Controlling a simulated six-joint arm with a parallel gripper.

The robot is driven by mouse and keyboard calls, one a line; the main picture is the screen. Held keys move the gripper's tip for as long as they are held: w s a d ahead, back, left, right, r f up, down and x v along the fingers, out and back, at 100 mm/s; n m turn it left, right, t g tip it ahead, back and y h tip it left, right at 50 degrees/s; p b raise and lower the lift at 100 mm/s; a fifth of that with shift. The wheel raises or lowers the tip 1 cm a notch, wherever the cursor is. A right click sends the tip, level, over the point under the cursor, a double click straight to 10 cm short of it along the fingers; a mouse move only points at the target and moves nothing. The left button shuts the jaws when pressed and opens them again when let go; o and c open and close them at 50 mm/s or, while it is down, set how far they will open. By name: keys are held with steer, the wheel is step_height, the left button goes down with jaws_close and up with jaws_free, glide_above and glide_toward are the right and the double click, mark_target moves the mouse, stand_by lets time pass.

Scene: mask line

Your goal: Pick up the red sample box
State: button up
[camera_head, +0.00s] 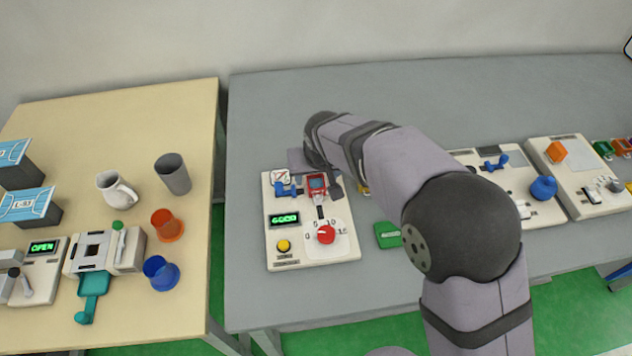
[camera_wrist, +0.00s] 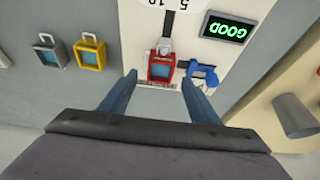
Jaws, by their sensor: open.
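The red sample box (camera_head: 317,183) has a bluish window and sits at the back of a white device panel (camera_head: 343,251). In the wrist view the red box (camera_wrist: 161,70) lies just ahead of and between the fingertips of my gripper (camera_wrist: 160,79). My gripper is open and empty, with a finger to either side of the box's line. A grey slotted piece adjoins the box on the panel. I cannot tell how far above the box the fingertips are. A blue lever-like part (camera_wrist: 203,75) is close beside the right finger; it also shows in the head view (camera_head: 283,190).
The panel has a lit GOOD display (camera_head: 284,219), a yellow button (camera_head: 284,246) and a red knob (camera_head: 326,234). A yellow box (camera_wrist: 89,53) and a grey box (camera_wrist: 49,51) stand to the left in the wrist view. A green box (camera_head: 387,235) lies right of the panel.

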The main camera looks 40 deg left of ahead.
mark_target(316, 182)
steer(key=shift+x, duration=1.3)
steer(key=c, duration=1.2)
steer(key=shift+r, duration=0.2)
steer(key=shift+c, duration=0.2)
step_height(316, 182, up, 10)
steer(key=b, duration=0.1)
steer(key=shift+f+b, duration=0.15)
steer(key=shift+b, duration=0.15)
